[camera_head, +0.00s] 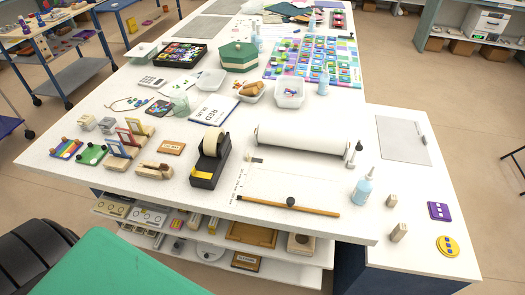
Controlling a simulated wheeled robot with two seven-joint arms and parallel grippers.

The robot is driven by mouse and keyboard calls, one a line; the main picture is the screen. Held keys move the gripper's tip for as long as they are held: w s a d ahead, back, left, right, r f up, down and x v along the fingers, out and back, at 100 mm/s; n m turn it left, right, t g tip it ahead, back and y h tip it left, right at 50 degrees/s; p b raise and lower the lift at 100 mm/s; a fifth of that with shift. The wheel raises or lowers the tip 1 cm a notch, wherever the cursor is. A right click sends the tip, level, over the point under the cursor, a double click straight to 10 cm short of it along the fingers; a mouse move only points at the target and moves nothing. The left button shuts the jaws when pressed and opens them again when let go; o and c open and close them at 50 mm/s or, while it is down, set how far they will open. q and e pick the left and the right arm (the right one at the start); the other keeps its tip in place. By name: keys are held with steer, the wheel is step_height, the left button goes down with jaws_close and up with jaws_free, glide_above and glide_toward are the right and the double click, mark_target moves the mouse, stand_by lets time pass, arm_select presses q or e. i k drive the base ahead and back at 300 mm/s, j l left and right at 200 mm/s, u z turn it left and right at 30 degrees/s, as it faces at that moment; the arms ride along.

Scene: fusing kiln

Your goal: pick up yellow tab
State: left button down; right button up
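A flat round yellow piece (447,245) with small dark blue marks lies on the lower white tabletop at the right, near its front right corner. It is the yellow piece that best fits the tab, though I cannot tell its exact shape underneath. Neither of my grippers shows in the head view.
A blue bottle (362,191) stands further left. A grey sheet (402,139) lies behind. The white table (300,222) holds a tape dispenser (210,158) and a paper roll (303,141).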

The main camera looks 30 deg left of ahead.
mark_target(195, 173)
steer(key=u, duration=1.4)
